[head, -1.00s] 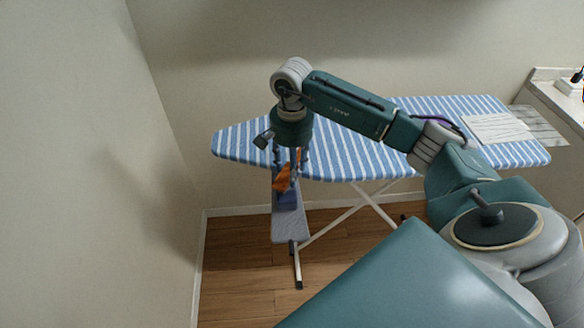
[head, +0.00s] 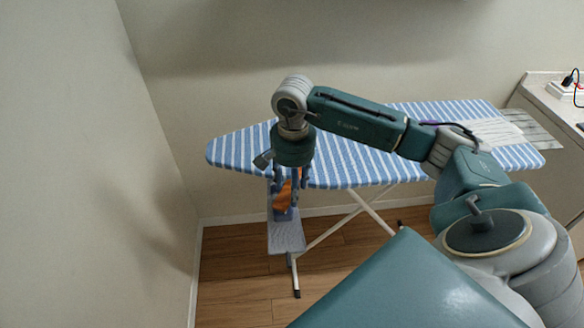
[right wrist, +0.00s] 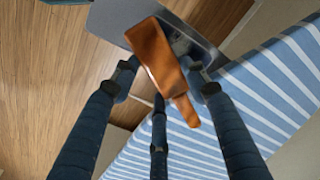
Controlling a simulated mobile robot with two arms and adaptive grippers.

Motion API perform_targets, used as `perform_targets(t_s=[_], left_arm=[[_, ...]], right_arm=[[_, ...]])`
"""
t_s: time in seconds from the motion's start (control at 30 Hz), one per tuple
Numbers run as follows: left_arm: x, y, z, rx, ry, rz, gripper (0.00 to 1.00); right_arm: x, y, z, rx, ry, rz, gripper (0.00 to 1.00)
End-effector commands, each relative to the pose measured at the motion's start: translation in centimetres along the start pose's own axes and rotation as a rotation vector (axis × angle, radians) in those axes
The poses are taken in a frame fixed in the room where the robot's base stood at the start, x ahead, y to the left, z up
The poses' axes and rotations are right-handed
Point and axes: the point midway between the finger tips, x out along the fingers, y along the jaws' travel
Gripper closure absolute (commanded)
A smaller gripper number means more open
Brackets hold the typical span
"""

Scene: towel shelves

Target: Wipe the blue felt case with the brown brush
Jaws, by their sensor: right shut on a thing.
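The brown brush (head: 284,195) is orange-brown and hangs between the fingers of my right gripper (head: 286,190), in front of the ironing board's narrow end. In the right wrist view the gripper (right wrist: 165,90) is shut on the brush (right wrist: 160,57), with its narrower end toward the lower right. The blue felt case (head: 285,214) shows as a small blue patch just below the brush, on a low grey-blue shelf (head: 286,238). Most of the case is hidden behind the brush and fingers; I cannot tell whether they touch. My left gripper is not in view.
The ironing board (head: 350,160) has a blue-and-white striped cover and stands close around my right wrist. A counter (head: 560,100) stands at the right. Wall is close at the left; wooden floor (head: 235,270) is clear.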

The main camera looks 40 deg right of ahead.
Motion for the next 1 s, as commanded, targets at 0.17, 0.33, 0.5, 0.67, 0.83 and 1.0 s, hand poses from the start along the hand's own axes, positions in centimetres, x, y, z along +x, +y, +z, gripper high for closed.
perform_targets(t_s=[0.17, 0.33, 0.5, 0.67, 0.83, 1.0], left_arm=[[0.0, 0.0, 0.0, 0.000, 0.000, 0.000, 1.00], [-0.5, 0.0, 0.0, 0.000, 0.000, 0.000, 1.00], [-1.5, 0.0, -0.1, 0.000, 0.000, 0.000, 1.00], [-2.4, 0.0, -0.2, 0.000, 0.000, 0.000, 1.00], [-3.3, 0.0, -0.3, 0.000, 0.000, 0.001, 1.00], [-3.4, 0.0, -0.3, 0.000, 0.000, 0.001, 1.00]], right_arm=[[0.2, 0.1, 0.1, -0.001, -0.002, 0.006, 0.77], [-0.6, 0.1, 0.1, -0.001, -0.001, 0.006, 0.77], [-2.4, 0.1, 0.0, 0.000, 0.000, 0.005, 0.77], [-4.0, 0.0, 0.0, 0.000, 0.000, 0.003, 0.77], [-5.6, 0.0, -0.1, 0.001, 0.000, 0.003, 0.77], [-6.0, 0.0, -0.1, 0.001, 0.000, 0.004, 0.77]])
